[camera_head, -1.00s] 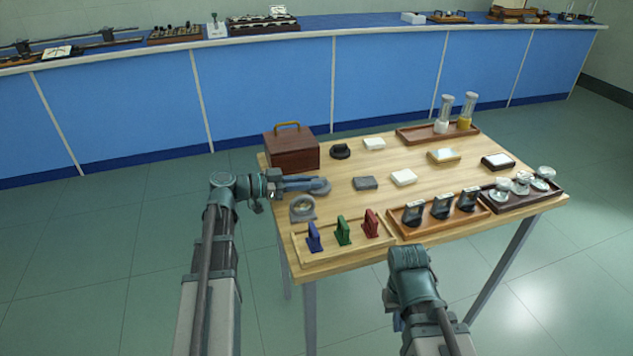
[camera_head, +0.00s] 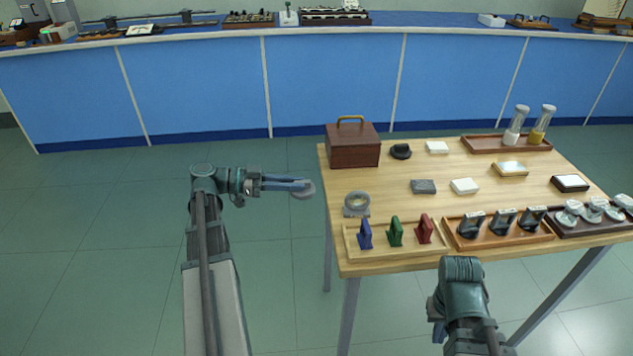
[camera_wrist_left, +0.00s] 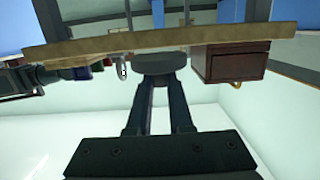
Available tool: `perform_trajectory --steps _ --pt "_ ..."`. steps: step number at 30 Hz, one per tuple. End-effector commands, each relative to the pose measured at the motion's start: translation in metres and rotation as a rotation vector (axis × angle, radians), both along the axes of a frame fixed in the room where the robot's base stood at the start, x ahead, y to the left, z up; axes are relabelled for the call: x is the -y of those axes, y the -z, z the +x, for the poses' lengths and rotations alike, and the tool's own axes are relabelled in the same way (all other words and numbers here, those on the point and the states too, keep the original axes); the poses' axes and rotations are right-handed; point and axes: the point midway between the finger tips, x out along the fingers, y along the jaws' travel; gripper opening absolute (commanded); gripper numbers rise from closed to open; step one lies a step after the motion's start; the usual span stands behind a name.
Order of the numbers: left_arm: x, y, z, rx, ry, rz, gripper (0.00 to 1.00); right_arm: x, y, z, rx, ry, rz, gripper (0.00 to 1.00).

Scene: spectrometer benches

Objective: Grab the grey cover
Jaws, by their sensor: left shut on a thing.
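The grey cover (camera_head: 304,190) is a small round disc at the tips of my left gripper (camera_head: 292,184). The gripper is shut on it and holds it off the left edge of the wooden table, clear of the top. In the left wrist view the grey cover (camera_wrist_left: 160,63) sits between the fingertips of my left gripper (camera_wrist_left: 160,84).
The wooden table (camera_head: 385,185) carries a brown box with a handle (camera_head: 353,146), a grey ring-shaped part (camera_head: 357,203), a light tray (camera_head: 375,248) of coloured pieces, and other trays and small blocks. The floor left of the table is clear. A blue bench runs behind.

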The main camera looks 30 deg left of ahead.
Motion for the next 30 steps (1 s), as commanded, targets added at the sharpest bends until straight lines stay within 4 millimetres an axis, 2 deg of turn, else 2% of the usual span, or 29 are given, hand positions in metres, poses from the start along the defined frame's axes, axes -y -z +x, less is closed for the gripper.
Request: perform_trajectory --steps 1,6,12,18,25,30 --pt "-0.013 0.0 -0.006 0.0 -0.004 0.0 0.0 0.0 0.0 0.0 0.0 0.0 0.0 0.0" --pt "-0.047 0.0 -0.029 0.0 -0.004 0.0 0.0 0.0 0.0 0.0 0.0 0.0 0.0 0.0" --pt "-0.076 0.0 -0.049 -0.001 -0.002 0.0 0.0 0.0 0.0 0.0 0.0 0.0 0.0 0.0" --pt "-0.09 0.0 -0.059 0.0 -0.001 0.0 0.0 0.0 0.0 0.0 0.0 0.0 0.0 0.0" --pt "-0.093 -0.001 -0.063 0.0 0.001 0.0 0.0 0.0 -0.001 0.0 0.0 0.0 0.0 0.0" --pt "-0.092 -0.013 -0.062 0.0 0.001 0.0 0.0 0.0 -0.013 0.0 0.0 0.0 0.0 0.0"
